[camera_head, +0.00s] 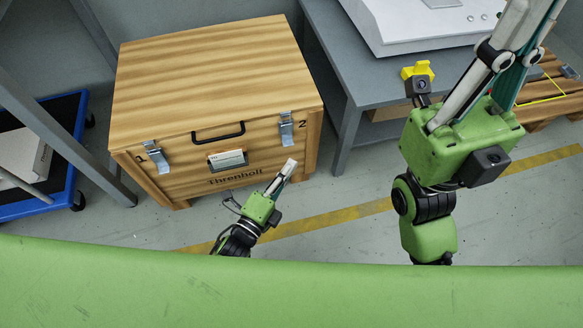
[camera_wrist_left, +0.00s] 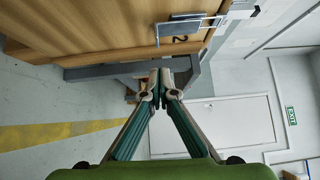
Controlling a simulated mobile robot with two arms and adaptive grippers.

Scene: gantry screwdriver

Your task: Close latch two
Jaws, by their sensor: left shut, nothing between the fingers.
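The wooden crate (camera_head: 210,80) stands with its lid down. Latch two (camera_head: 286,129), a metal plate beside the number 2, is on the front at the right. In the left wrist view latch two (camera_wrist_left: 183,29) shows a thin wire loop reaching past the plate; I cannot tell whether it is hooked. My left gripper (camera_head: 290,166) is shut and empty, in front of the crate and below latch two, apart from it. Its fingertips meet in the left wrist view (camera_wrist_left: 160,84). My right gripper (camera_head: 505,55) is at the upper right, its fingertips cut off by the frame.
Latch one (camera_head: 157,157) is at the crate's left front, with a black handle (camera_head: 218,133) and a label holder (camera_head: 228,160) between. A grey table (camera_head: 350,80) stands close on the right. A blue cart (camera_head: 62,175) is at left.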

